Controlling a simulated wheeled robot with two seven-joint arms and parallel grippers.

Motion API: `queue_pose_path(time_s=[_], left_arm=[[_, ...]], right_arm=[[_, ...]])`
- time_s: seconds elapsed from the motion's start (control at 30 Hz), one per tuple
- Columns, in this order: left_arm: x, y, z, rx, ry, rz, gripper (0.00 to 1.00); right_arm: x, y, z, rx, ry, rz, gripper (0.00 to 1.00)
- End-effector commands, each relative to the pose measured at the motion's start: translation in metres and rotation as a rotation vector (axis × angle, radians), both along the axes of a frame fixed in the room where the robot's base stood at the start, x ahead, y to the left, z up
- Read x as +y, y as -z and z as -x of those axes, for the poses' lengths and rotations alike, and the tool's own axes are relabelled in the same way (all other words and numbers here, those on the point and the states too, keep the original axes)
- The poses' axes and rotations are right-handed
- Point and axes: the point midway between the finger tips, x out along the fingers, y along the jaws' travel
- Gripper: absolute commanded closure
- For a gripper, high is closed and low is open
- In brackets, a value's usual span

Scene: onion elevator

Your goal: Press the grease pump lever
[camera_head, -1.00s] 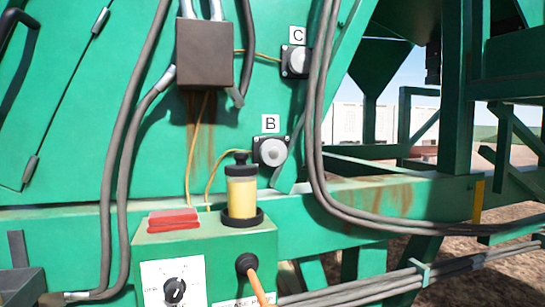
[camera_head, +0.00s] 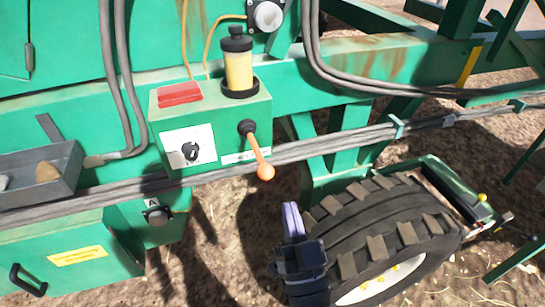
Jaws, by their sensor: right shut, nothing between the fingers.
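The grease pump is a green box (camera_head: 222,120) on the machine's frame, with a yellow grease reservoir (camera_head: 239,70) with black cap on top. Its lever (camera_head: 258,154) has an orange handle and slants down to the right from a black pivot on the box front. My right gripper (camera_head: 291,218) is below and a little right of the lever's orange end, in front of the tire. It is shut and empty, apart from the lever. My left gripper is not in view.
A large black tire (camera_head: 385,235) stands at the lower right. Grey hoses (camera_head: 310,150) run along the frame below the pump box. A grey tray (camera_head: 45,180) with lumps in it is at the left. Open dirt ground (camera_head: 215,240) lies below the lever.

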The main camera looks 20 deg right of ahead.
Motion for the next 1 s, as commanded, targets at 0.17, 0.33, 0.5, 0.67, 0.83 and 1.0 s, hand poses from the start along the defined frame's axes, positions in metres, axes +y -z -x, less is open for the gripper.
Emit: queue_pose_path(time_s=[0.17,0.33,0.5,0.67,0.83,1.0], left_arm=[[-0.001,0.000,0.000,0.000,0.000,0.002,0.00],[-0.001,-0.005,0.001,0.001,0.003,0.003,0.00],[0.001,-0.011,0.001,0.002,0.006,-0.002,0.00],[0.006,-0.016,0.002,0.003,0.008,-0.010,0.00],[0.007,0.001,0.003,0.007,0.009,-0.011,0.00],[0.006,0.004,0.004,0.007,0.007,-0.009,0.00]], right_arm=[[0.000,-0.001,-0.002,-0.002,0.000,0.000,1.00],[-0.001,-0.016,-0.024,-0.007,0.001,-0.001,1.00],[-0.002,-0.035,-0.057,-0.007,0.001,-0.001,1.00],[-0.003,-0.052,-0.087,-0.006,0.001,0.000,1.00],[0.002,-0.020,-0.092,0.001,0.000,0.001,1.00],[0.004,-0.011,-0.094,-0.002,0.000,0.000,1.00]])
